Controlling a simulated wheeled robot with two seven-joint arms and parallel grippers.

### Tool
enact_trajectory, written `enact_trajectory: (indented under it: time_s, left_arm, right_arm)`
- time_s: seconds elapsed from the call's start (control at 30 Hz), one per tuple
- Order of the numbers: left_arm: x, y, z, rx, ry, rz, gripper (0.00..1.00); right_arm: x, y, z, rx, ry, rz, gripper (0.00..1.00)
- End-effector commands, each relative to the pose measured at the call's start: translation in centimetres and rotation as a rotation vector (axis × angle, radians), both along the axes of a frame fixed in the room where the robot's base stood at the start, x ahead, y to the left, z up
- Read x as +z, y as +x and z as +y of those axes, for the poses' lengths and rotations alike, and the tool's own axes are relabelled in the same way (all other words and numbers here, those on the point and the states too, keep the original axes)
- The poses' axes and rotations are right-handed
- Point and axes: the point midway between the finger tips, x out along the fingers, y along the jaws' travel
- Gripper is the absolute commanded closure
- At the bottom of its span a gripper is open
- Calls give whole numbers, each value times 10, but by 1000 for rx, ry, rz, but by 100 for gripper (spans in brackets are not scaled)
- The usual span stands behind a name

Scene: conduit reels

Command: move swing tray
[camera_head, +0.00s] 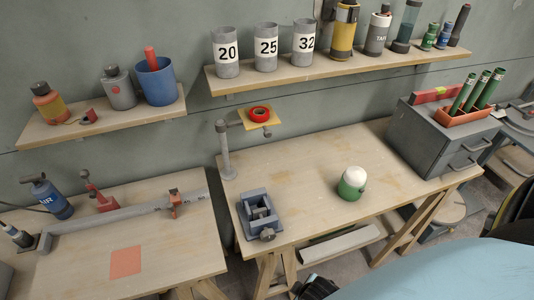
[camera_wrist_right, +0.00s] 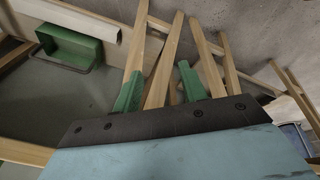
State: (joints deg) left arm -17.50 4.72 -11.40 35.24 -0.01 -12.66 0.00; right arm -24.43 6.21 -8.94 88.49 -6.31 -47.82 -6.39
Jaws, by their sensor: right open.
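The swing tray (camera_head: 272,124) is a small yellow tray on an arm from a grey upright post (camera_head: 226,150) at the back left of the right-hand bench. A red tape roll (camera_head: 259,113) lies on it. My right gripper (camera_wrist_right: 161,70) shows in the right wrist view with two green fingers apart and nothing between them. Wooden trestle legs (camera_wrist_right: 165,60) lie beyond the fingers. The swing tray is not visible in the wrist view. My left gripper is not in view.
A grey vise (camera_head: 260,215) and a green-and-white container (camera_head: 352,183) stand on the right-hand bench. A grey drawer box (camera_head: 425,140) is at its right end. A shelf (camera_head: 330,69) with numbered cups hangs above the tray.

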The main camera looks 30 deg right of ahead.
Motion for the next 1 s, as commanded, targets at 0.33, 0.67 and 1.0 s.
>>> enact_trajectory:
  time_s: [0.33,0.67,1.0]
  left_arm:
    - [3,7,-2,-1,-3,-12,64]
    - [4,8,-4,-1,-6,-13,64]
    - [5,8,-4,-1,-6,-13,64]
  right_arm:
    - [148,77,-42,232,-327,-224,58]
    - [253,165,-90,889,-1228,-356,58]
    - [311,208,-73,1409,-1995,-168,58]
